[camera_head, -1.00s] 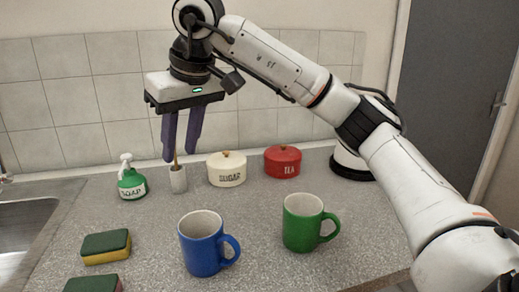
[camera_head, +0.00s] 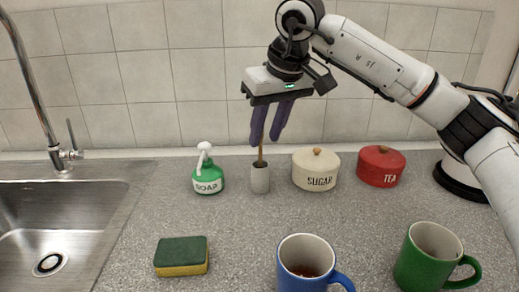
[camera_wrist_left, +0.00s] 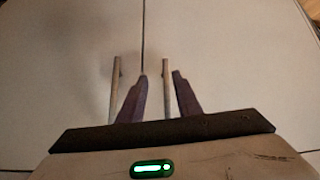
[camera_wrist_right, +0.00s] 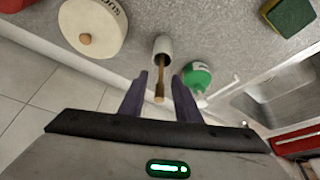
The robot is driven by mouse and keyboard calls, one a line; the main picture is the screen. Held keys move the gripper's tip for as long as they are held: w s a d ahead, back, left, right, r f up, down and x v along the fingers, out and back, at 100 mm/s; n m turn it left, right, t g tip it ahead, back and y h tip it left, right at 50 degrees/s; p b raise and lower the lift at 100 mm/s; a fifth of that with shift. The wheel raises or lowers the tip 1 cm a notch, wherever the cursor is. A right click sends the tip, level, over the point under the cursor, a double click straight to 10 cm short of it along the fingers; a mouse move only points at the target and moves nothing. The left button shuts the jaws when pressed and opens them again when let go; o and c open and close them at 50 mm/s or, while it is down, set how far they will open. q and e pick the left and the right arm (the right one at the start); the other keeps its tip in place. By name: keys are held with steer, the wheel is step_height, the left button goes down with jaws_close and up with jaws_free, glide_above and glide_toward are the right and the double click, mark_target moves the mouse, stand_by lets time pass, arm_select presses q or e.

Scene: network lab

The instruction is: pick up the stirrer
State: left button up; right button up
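The stirrer (camera_head: 261,153), a thin wooden stick, stands upright in a small grey cup (camera_head: 260,180) on the counter. In the right wrist view the stirrer (camera_wrist_right: 160,80) points up from the cup (camera_wrist_right: 163,47) towards the camera. My right gripper (camera_head: 265,142) is over the cup with its fingers pointing down. Its purple fingers are open, with the stirrer's upper end between them and a gap on each side. My left gripper (camera_wrist_left: 159,75) shows only in its own wrist view, open and empty, facing pale cabinet fronts with two bar handles.
A green soap bottle (camera_head: 208,174) stands left of the cup; sugar (camera_head: 316,170) and tea (camera_head: 381,168) pots stand right. A blue mug (camera_head: 303,265) with dark contents, a green mug (camera_head: 428,258) and a sponge (camera_head: 181,257) are in front. The sink (camera_head: 60,225) is far left.

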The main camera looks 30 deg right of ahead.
mark_target(261, 145)
steer(key=shift+x, duration=2.8)
steer(key=shift+a, duration=0.15)
jaws_close()
